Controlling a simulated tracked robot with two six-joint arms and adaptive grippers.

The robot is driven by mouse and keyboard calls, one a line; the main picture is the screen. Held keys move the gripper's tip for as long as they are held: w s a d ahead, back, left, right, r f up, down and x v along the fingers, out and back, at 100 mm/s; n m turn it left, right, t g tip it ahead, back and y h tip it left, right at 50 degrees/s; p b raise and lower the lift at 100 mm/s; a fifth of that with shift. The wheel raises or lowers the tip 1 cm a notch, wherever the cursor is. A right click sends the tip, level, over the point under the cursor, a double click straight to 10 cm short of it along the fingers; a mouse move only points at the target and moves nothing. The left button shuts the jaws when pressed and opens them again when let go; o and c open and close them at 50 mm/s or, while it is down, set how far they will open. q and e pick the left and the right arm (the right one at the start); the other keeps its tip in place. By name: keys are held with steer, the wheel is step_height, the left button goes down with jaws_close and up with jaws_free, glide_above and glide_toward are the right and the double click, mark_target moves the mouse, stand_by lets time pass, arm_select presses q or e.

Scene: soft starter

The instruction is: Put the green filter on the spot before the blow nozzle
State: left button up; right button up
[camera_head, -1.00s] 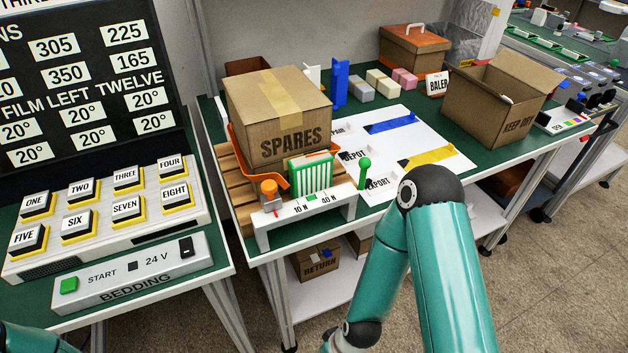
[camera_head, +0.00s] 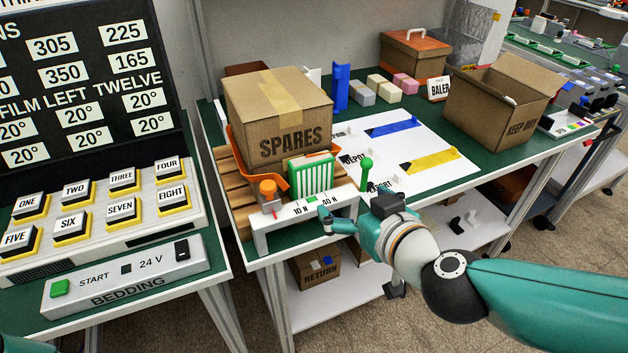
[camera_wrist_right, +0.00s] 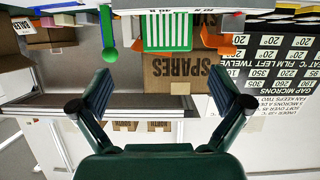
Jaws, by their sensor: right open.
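The green filter (camera_head: 311,174), a green frame with white pleats, stands upright behind the white 10 N / 40 N stand (camera_head: 305,208), in front of the SPARES box. It also shows at the top of the right wrist view (camera_wrist_right: 172,33). My right gripper (camera_head: 335,222) is in front of that stand, at the table's near edge. In the right wrist view its fingers (camera_wrist_right: 164,90) are wide apart, with nothing between them, and the filter lies beyond them. I cannot tell which part is the blow nozzle or where its spot is. My left gripper is out of view.
The SPARES box (camera_head: 279,112) stands on a wooden pallet right behind the filter. A white board (camera_head: 420,140) with blue and yellow strips lies to the right.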

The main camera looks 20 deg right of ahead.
step_height(320, 180, up, 3)
steer(key=t, duration=0.1)
steer(key=p, duration=0.4)
glide_toward(315, 166)
steer(key=shift+y, duration=0.3)
steer(key=x, duration=0.5)
steer(key=shift+w+d, duration=0.2)
steer(key=shift+w, duration=0.05)
steer(key=shift+w+f, duration=0.2)
steer(key=shift+w, duration=0.35)
steer(key=shift+p+x, duration=0.65)
steer(key=shift+x, duration=1.95)
steer(key=shift+f, duration=0.1)
steer(key=shift+s, duration=0.1)
steer(key=c, duration=1)
